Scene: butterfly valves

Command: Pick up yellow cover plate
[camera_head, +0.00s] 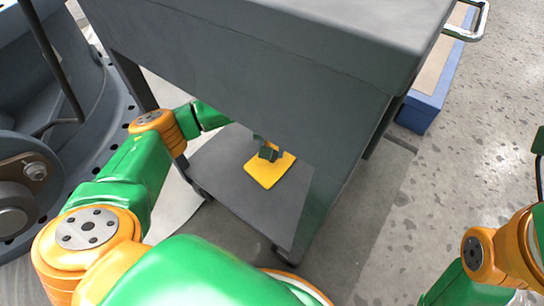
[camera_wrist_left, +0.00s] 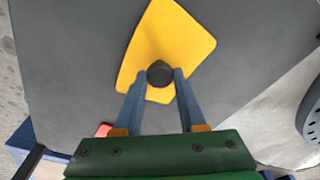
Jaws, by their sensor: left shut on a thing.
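The yellow cover plate (camera_head: 266,176) lies on the dark grey lower shelf (camera_head: 225,160) of a grey table. It also shows in the left wrist view (camera_wrist_left: 172,42) as a flat yellow plate with a round black knob (camera_wrist_left: 160,74). My left gripper (camera_head: 271,151) is over the plate under the table top. In the left wrist view its two blue fingers (camera_wrist_left: 159,80) are shut on the knob, one on each side. I cannot tell whether the plate touches the shelf. My right gripper is out of view; only part of my right arm shows at the right edge.
The grey table body (camera_head: 250,75) hangs above the shelf and limits the room over my left arm. Large dark machinery (camera_head: 50,130) stands at the left. A blue box (camera_head: 420,112) sits behind the table at the right. The speckled floor at the right is mostly clear.

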